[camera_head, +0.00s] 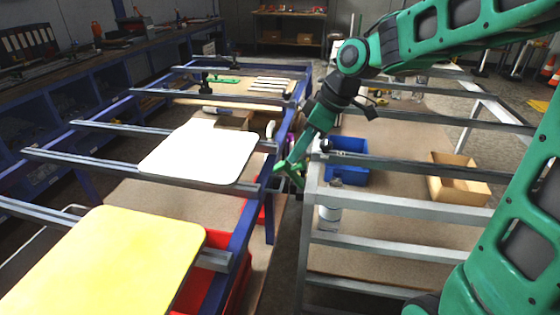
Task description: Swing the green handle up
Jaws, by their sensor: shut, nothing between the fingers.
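A small green bar, which looks like the green handle (225,80), lies about level at the far end of the blue-framed rack, beside a black fitting (206,83). It is too small to tell how it is fixed. My gripper (288,168) points down at the gap between the blue rack and the grey rack. It is shut and empty, well nearer to me than the green bar and to its right. Purple and red items just behind the gripper are partly hidden by it.
A white panel (200,151) and a yellow panel (105,265) lie on the blue rack's rails. A blue bin (348,160) and a cardboard box (459,178) stand inside the grey rack (400,212). Metal crossbars span both racks. A workbench runs along the left wall.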

